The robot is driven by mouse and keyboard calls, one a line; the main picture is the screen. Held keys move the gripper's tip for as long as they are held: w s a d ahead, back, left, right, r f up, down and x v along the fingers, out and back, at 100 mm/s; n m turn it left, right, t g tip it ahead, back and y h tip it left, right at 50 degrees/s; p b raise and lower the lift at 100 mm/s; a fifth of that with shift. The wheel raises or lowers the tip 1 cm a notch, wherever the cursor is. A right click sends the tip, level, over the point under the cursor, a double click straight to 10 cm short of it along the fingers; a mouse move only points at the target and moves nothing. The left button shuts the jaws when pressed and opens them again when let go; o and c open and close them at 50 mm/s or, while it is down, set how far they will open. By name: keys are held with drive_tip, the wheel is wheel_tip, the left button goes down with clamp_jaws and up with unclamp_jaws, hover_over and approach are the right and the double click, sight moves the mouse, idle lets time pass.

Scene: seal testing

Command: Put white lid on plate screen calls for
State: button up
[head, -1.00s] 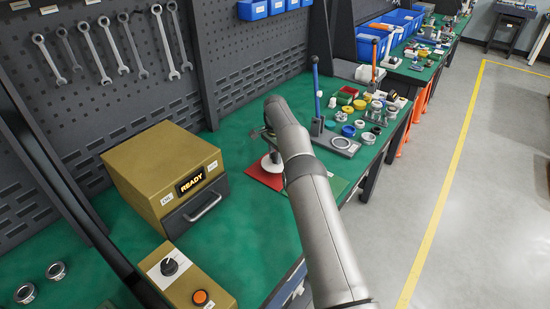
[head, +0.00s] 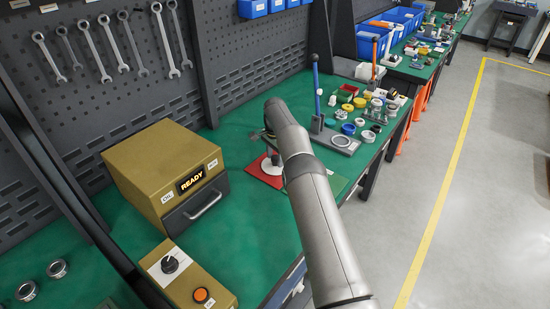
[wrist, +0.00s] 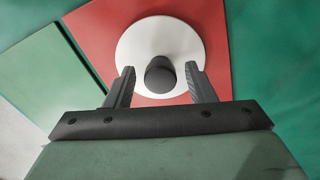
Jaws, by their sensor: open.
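The white lid (wrist: 133,47) is a round disc with a dark knob (wrist: 160,75) at its centre. In the wrist view it lies over the red plate (wrist: 90,22). The green plate (wrist: 35,75) is beside it on the left. My gripper (wrist: 160,72) is open, with one finger on each side of the knob and a gap on both sides. In the head view my arm hides most of the gripper and part of the plates; the lid (head: 267,179) shows just left of it. The tester's screen (head: 191,181) reads READY in amber.
The brown tester (head: 150,165) with a drawer handle stands left of the plates. A control box (head: 187,277) with a knob and orange button is in front. A blue-handled lever press (head: 317,100) and several small rings and parts stand behind, to the right. Green bench is clear between tester and plates.

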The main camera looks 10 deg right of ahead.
wheel_tip(320, 180, up, 12)
drive_tip(key=p, duration=0.3)
drive_tip(key=shift+p, duration=0.4)
wheel_tip(320, 180, up, 6)
drive_tip(key=r+n, duration=0.1)
drive_tip(key=n, duration=0.1)
hover_over(275, 158)
drive_tip(key=s, duration=0.2)
drive_tip(key=s+r+n, duration=0.2)
drive_tip(key=s+r, duration=0.3)
drive_tip(key=r, duration=0.1)
drive_tip(key=s+r+n, duration=0.3)
drive_tip(key=s+r, duration=0.2)
drive_tip(key=s, duration=0.9)
drive_tip(key=s+f+n, duration=0.2)
drive_tip(key=s+f, duration=0.1)
drive_tip(key=s, duration=1.2)
drive_tip(key=s+f+n+t, duration=0.1)
drive_tip(key=s+f+n, duration=0.2)
drive_tip(key=s, duration=1.2)
drive_tip(key=shift+s+f+n, duration=0.3)
drive_tip(key=shift+s+f, duration=0.05)
drive_tip(key=shift+f, duration=0.2)
